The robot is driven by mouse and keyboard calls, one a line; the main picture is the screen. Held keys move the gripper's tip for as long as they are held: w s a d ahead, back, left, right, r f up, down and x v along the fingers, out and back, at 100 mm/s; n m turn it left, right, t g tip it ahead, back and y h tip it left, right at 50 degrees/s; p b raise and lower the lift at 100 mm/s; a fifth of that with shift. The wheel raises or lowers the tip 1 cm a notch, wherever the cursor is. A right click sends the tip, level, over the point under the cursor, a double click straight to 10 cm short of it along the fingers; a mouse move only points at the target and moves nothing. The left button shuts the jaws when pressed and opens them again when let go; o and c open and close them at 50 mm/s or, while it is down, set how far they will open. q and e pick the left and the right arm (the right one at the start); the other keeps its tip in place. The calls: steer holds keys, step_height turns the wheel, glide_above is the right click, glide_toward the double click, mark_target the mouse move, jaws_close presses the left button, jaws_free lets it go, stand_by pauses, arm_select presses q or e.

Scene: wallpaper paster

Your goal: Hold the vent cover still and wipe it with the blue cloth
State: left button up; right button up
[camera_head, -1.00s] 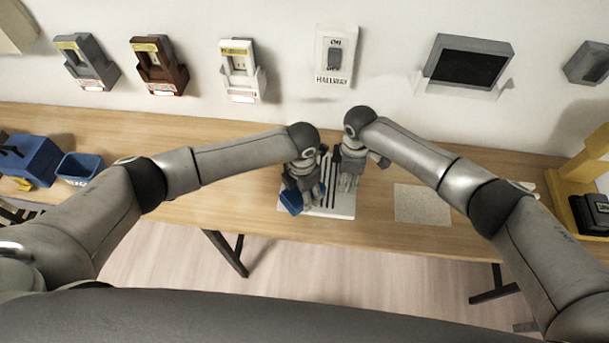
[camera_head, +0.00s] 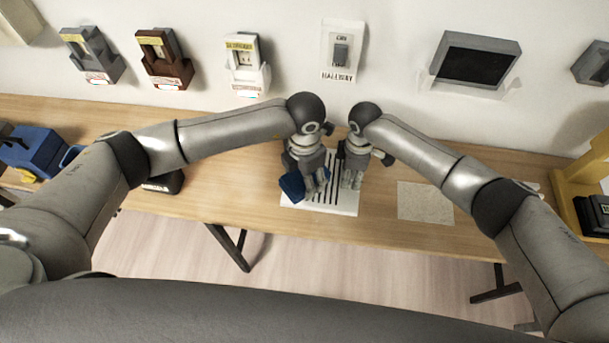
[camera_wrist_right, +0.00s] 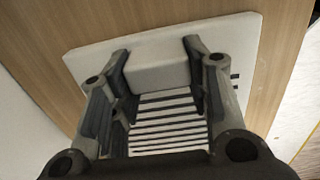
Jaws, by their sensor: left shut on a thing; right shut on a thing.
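The vent cover (camera_head: 347,203) is a white plate with dark slots, lying flat on the wooden table. It also shows in the right wrist view (camera_wrist_right: 88,62). The blue cloth (camera_head: 291,187) is bunched at the cover's left edge. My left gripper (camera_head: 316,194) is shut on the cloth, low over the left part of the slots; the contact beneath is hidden. My right gripper (camera_head: 350,185) is shut on the vent cover. In the right wrist view its fingers (camera_wrist_right: 155,60) stand either side of the cover's raised white block.
A pale square sheet (camera_head: 425,203) lies right of the cover. A dark object (camera_head: 165,184) and a blue item (camera_head: 35,152) are on the left, partly behind my left arm. A yellow stand (camera_head: 575,190) is at far right. Wall devices line the back.

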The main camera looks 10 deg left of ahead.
steer(key=o, duration=1.4)
steer(key=shift+r, duration=0.1)
step_height(320, 180, up, 12)
steer(key=shift+f, duration=0.2)
